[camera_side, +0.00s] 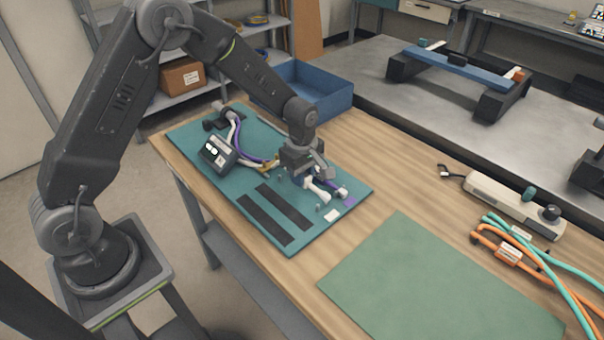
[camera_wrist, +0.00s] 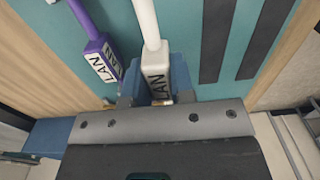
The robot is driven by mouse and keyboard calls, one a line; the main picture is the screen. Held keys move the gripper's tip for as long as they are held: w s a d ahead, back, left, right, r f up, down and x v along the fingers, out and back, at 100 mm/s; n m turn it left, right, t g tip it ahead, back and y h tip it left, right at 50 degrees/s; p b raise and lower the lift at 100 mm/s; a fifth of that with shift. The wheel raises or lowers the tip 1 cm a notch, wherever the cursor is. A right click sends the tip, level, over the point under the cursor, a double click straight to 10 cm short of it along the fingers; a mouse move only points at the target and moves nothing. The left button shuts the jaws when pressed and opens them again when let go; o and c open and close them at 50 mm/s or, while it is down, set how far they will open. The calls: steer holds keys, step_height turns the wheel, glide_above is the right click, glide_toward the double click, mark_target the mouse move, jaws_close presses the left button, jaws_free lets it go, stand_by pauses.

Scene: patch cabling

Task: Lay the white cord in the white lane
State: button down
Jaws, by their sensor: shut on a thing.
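My gripper (camera_side: 306,172) is low over the teal board (camera_side: 220,190), near its right end. In the wrist view its blue fingers (camera_wrist: 155,88) are shut on the white plug (camera_wrist: 155,66), marked LAN, at the end of the white cord (camera_wrist: 145,18). In the side view the white plug (camera_side: 317,190) shows just below the gripper. The purple cord (camera_wrist: 83,14) ends in a purple plug (camera_wrist: 103,62) beside it, apart from the fingers. A white patch (camera_side: 332,215) and a purple patch (camera_side: 350,201) mark the board's right end. My gripper hides part of the lanes.
A grey box (camera_side: 217,154) stands on the board, with cords behind it. Two black strips (camera_side: 265,220) lie on the board's near side. A blue bin (camera_side: 315,90) stands behind. A green mat (camera_side: 430,285), power strip (camera_side: 515,205) and orange and teal cables (camera_side: 508,253) lie right.

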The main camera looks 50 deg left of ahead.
steer(key=shift+f, duration=0.2)
steer(key=shift+f, duration=1.45)
steer(key=shift+f, duration=0.1)
steer(key=c, duration=0.9)
jaws_free()
step_height(320, 180, up, 13)
steer(key=shift+f, duration=0.1)
steer(key=shift+r, duration=0.55)
